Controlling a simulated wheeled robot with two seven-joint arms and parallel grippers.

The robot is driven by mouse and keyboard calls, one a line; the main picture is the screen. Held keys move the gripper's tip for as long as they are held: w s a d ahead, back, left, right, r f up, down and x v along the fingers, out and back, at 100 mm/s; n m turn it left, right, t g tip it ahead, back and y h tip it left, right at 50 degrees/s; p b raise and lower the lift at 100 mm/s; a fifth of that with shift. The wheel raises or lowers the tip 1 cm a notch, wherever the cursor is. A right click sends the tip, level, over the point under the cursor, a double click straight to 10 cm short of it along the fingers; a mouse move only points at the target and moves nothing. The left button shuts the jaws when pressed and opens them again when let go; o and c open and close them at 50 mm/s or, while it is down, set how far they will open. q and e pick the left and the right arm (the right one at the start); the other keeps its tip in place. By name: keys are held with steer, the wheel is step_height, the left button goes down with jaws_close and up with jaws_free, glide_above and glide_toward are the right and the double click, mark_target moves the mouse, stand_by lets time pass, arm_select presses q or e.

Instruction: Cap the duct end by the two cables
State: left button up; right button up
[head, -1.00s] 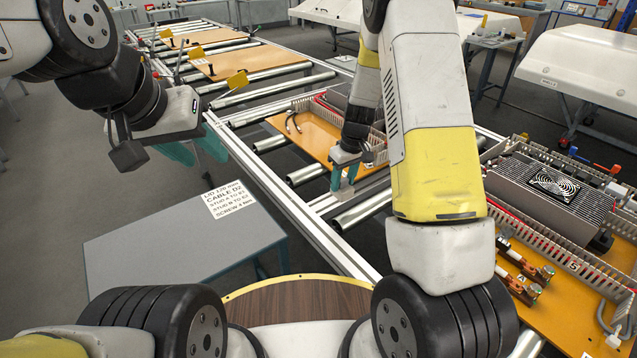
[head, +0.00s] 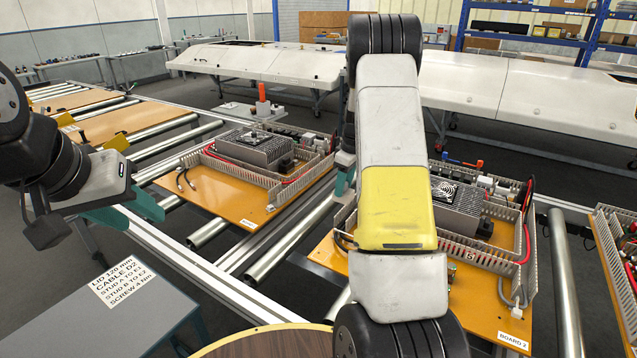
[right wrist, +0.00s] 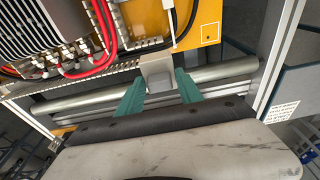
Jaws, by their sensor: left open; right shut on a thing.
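My right gripper (right wrist: 160,88) is shut on a small grey end cap (right wrist: 158,70), held between its teal fingers. In the right wrist view the cap is close to the end of a slotted grey duct (right wrist: 125,68); I cannot tell whether it is seated. In the head view the right gripper (head: 344,182) is partly hidden by my arm, between two boards, and the cap is not clear. Two black cable ends (head: 186,180) rise at the left board's left edge. My left gripper (head: 128,214) is open and empty, left of that board.
The left orange board (head: 215,205) and Board 2 (head: 480,320) lie on the roller conveyor, with slotted ducts and finned units. A grey table (head: 130,325) with a printed sign (head: 118,284) stands front left. Rollers (head: 290,240) show between the boards.

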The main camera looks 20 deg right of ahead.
steer(key=shift+d, duration=0.1)
stand_by(0.3)
steer(key=shift+f, duration=2.85)
steer(key=shift+f, duration=2.05)
steer(key=o, duration=1.4)
steer(key=shift+s+d+r, duration=0.15)
steer(key=shift+r, duration=1.1)
steer(key=shift+s+d+r, duration=0.1)
steer(key=shift+s+r, duration=0.05)
steer(key=shift+r, duration=1.15)
steer(key=shift+s+d+r, duration=0.15)
steer(key=shift+r, duration=1.1)
